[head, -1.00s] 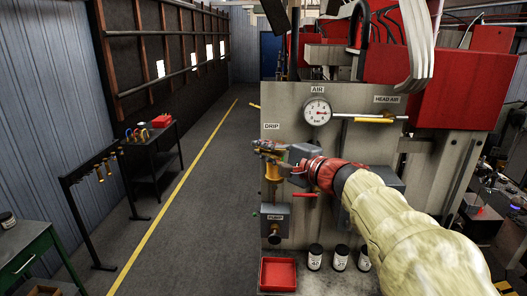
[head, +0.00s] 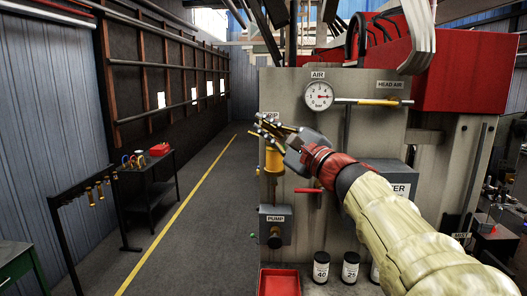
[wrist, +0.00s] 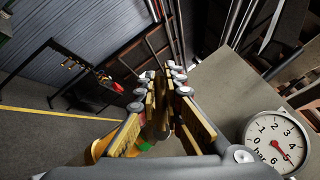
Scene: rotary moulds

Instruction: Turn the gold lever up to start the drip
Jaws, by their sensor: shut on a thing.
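My gripper (head: 267,128) is at the drip station on the left edge of the grey machine panel, in front of the DRIP label and partly hiding it. A gold cylinder (head: 274,163) of the drip unit stands just below my fingers. In the wrist view my gripper (wrist: 162,88) has its fingers close together, with a narrow dark-gold piece (wrist: 161,118) between them. It looks like the gold lever, standing roughly upright along the fingers. Most of the lever is hidden by the fingers, so its exact angle is hard to tell.
An air gauge (head: 319,96) is right of my gripper, with a yellow-handled pipe (head: 380,102) beside it. A red handle (head: 307,190) and the PUMP box (head: 275,226) are below. A red tray (head: 279,282) and black jars (head: 321,267) stand lower. The aisle on the left is clear.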

